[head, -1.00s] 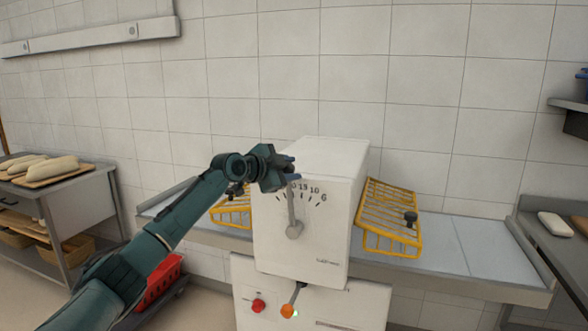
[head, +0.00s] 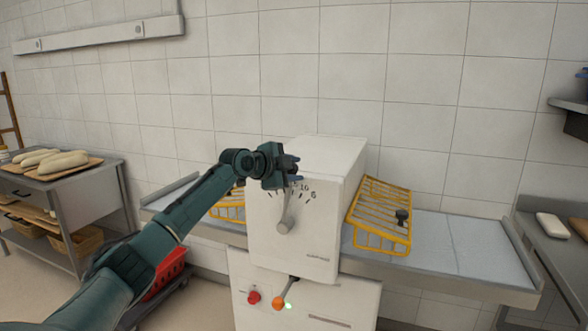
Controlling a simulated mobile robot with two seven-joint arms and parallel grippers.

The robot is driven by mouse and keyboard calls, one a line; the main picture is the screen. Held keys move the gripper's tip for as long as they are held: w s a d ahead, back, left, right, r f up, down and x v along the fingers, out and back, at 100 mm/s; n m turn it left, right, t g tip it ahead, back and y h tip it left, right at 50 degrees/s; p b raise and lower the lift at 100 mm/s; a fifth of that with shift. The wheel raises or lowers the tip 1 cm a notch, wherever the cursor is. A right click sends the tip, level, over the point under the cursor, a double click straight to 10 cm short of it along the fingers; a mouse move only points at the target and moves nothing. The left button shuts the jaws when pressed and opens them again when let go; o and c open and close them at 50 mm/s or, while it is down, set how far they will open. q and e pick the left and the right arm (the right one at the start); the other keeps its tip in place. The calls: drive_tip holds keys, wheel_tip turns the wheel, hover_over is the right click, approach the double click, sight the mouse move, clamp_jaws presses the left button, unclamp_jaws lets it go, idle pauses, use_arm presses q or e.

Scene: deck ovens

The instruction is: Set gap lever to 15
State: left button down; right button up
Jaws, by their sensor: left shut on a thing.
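The grey gap lever (head: 286,212) pivots on the front of the white machine head (head: 273,250). It stands nearly upright, tilted slightly right. My left gripper (head: 292,178) is shut on the lever's upper end. A printed dial scale (head: 304,189) fans out around the lever, with 10 and 6 readable to its right. The lever's upper end lies close to the 15 mark, but the gripper and lever partly hide that number and those left of it. My right gripper is not in view.
Yellow wire guards (head: 380,216) stand on both sides of the machine. A red knob (head: 254,297) and an orange-tipped lever (head: 279,301) sit below the dial. A bread rack (head: 80,183) is at left, and a red crate (head: 167,274) lies behind my left arm.

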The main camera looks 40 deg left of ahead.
use_arm(q)
drive_tip(key=shift+f, duration=0.25)
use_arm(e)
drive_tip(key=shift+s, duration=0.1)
use_arm(q)
drive_tip(key=c, duration=1.3)
unclamp_jaws()
drive_tip(key=o, duration=0.3)
drive_tip(key=shift+r, duration=0.1)
drive_tip(key=shift+o, duration=0.2)
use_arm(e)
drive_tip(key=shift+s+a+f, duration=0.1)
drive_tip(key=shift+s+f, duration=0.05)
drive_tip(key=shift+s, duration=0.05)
use_arm(q)
drive_tip(key=shift+s+a+r, duration=0.15)
drive_tip(key=shift+s, duration=0.35)
drive_tip(key=b+v, duration=0.4)
drive_tip(key=v, duration=0.8)
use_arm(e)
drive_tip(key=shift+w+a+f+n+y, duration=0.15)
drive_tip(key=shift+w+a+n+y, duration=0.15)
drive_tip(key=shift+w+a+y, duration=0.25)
